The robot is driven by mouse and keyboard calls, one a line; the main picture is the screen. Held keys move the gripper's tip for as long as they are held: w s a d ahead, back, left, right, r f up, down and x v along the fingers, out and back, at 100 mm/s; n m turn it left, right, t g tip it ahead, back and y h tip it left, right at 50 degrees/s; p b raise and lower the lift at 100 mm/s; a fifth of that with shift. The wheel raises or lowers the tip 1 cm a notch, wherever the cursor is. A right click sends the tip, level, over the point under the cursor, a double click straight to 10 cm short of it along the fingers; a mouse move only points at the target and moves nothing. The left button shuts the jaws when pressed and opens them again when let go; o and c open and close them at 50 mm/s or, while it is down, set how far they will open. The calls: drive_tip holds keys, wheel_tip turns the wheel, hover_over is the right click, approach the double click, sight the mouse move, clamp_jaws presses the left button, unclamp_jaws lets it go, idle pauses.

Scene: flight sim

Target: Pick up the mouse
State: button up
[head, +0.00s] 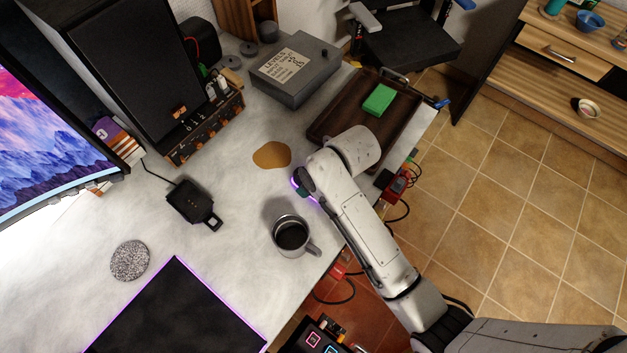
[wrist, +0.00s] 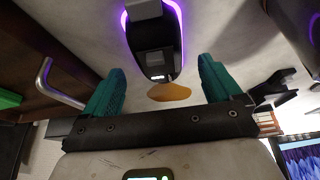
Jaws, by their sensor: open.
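The mouse (wrist: 152,45) is black with a glowing purple rim and shows at the top middle of the wrist view. In the head view only slivers of its purple glow (head: 295,184) show, the rest hidden by my arm. My gripper (wrist: 161,70) has two teal fingers spread apart, with nothing held between them. The mouse appears in the gap between the fingertips and beyond them; I cannot tell how far it is from them. In the head view my gripper (head: 303,193) is over the white desk near its right edge, mostly hidden.
A mug (head: 291,235) stands close below my gripper in the head view. A tan coaster (head: 272,155) lies beside it. A dark tray (head: 345,115) holding a green block (head: 379,99), a grey box (head: 295,76) and a black dock (head: 192,205) also occupy the desk (head: 225,260).

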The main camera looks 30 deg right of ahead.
drive_tip(key=shift+x, duration=1.1)
drive_tip(key=shift+c, duration=0.4)
drive_tip(key=c, duration=1)
